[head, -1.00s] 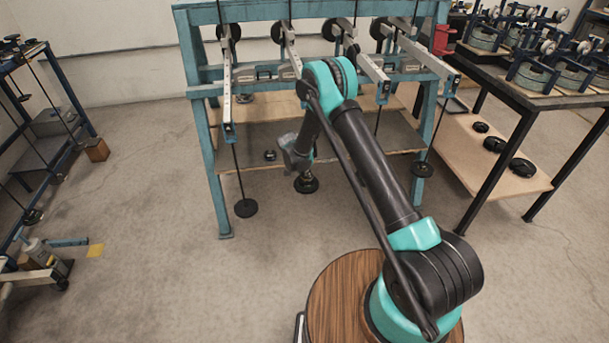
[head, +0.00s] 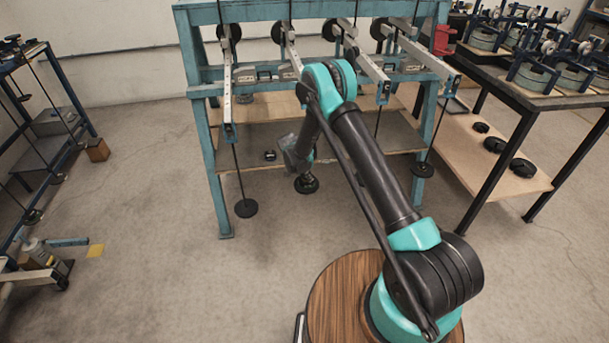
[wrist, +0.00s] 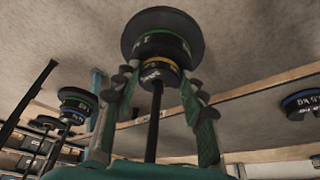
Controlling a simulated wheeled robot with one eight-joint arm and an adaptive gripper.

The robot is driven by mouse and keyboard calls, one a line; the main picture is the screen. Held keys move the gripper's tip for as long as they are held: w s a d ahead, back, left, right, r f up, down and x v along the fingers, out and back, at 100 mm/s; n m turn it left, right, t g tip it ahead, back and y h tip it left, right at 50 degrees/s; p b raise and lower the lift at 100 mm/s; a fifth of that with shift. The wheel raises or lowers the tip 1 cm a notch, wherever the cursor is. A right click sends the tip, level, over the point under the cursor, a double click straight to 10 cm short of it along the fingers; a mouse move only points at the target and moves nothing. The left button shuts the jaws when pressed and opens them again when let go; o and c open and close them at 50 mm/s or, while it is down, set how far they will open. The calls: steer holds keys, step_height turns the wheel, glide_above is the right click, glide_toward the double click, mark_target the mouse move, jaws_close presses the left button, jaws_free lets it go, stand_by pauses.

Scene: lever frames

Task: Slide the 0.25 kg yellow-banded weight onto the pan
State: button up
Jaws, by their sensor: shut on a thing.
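In the wrist view the yellow-banded weight (wrist: 158,70) is a small black disc around a dark rod (wrist: 154,125). My gripper (wrist: 158,82) is shut on it, with a green finger at each side. Just beyond it on the rod is a larger green-banded weight (wrist: 160,45), and beyond that a wide black disc, the pan (wrist: 150,20). The yellow-banded weight looks close against the green-banded one; I cannot tell if they touch. In the head view the pan (head: 306,185) hangs low in front of the teal frame, and my arm hides much of the rod.
The teal frame (head: 213,165) carries several levers, with other hanging pans (head: 246,208) to the left and right (head: 422,170). A table (head: 530,95) stands at right. Floor in front is clear.

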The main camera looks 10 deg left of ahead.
steer(key=o, duration=1.3)
steer(key=shift+o, duration=0.2)
steer(key=v, duration=0.7)
stand_by(0.4)
stand_by(0.3)
